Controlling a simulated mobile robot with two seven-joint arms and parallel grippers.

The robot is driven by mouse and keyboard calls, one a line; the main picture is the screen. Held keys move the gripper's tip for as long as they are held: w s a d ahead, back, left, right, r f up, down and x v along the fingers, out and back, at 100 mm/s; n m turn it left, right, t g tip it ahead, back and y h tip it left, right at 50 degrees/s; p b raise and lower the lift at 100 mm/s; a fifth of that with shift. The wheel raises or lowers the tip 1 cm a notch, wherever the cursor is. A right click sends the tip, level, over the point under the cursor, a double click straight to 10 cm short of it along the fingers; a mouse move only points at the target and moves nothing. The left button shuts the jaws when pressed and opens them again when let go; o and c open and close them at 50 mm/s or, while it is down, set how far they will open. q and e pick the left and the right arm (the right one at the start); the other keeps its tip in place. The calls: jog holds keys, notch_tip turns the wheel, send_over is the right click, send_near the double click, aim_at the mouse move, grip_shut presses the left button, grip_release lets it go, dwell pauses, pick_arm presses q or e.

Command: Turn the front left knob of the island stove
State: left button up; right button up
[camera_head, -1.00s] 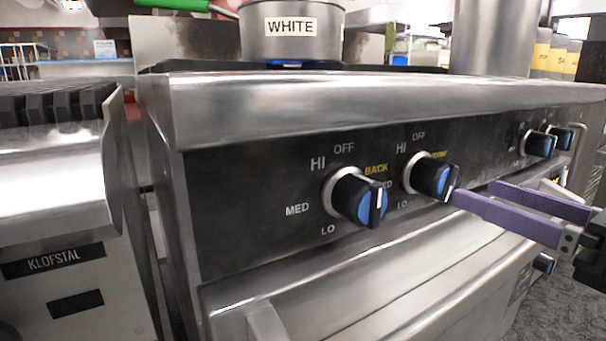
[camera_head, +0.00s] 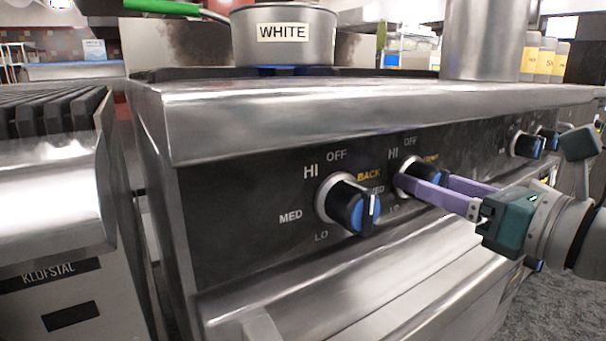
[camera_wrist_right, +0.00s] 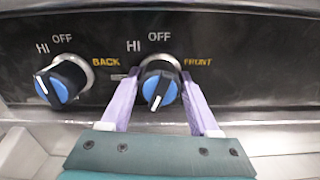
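The stove's front knob (camera_wrist_right: 160,88), black with a blue face and labelled FRONT, also shows partly in the head view (camera_head: 420,172). Its white line points down and slightly left in the wrist view. My right gripper (camera_wrist_right: 160,82), with purple fingers, is open around this knob, one finger on each side; it also shows in the head view (camera_head: 428,182). Small gaps seem to remain between fingers and knob. The fingers hide part of the knob in the head view. The BACK knob (camera_head: 348,204) sits to its left, clear of the gripper. My left gripper is not in view.
The stove's steel front ledge (camera_head: 330,115) juts out above the knobs. A pot labelled WHITE (camera_head: 283,36) stands on top. More knobs (camera_head: 528,145) are farther right. The oven front (camera_head: 370,290) lies below, and a grill unit (camera_head: 50,190) stands at left.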

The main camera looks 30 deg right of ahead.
jog(key=c, duration=0.9)
